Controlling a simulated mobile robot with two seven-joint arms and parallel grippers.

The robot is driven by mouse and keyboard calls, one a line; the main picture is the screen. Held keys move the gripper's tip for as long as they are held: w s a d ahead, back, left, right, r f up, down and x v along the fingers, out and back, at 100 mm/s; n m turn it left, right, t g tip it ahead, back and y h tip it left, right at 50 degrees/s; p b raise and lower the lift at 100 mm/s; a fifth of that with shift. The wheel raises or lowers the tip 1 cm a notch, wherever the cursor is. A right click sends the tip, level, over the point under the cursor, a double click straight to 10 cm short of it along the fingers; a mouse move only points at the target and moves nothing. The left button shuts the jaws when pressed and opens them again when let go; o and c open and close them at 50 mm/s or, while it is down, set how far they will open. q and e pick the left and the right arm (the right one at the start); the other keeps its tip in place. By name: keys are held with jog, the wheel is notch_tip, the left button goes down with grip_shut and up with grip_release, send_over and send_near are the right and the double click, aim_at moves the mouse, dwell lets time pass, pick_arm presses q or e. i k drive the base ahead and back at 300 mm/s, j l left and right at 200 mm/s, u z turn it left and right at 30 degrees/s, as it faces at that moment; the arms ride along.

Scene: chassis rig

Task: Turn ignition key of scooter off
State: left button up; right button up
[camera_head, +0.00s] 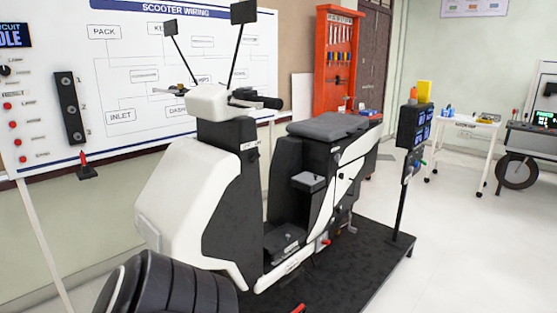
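A white and black scooter (180,205) stands upright on a dark platform (345,265) in the middle of the view. Its front end is at the left, and the handlebar head (208,102) carries two mirrors. A black grip (262,102) points right. A small label and dark fitting (251,150) show on the side of the black front column, below the handlebar. The ignition key cannot be made out at this size, nor its position. Neither of my grippers is in view.
A wiring board (160,75) and a control panel stand behind the scooter at the left. A red tool cabinet (338,60) is at the back. A post with a dark display box (412,125) stands at the platform's right edge. Clear floor (470,240) lies at the right.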

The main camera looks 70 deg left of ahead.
aim_at(253, 158)
jog(key=i+u, duration=0.35)
jog(key=i, duration=0.15)
jog(key=i+l+u, duration=0.3)
jog(key=i, duration=0.2)
jog(key=i+j+u, duration=0.1)
jog(key=i+u, duration=0.15)
jog(key=i, duration=0.3)
jog(key=i+u, duration=0.25)
jog(key=i, duration=0.35)
jog(key=i+u, duration=0.2)
jog(key=u, duration=0.15)
jog(key=i+u, duration=0.2)
jog(key=u, duration=0.2)
jog(key=i+l+u, duration=0.15)
jog(key=u, duration=0.2)
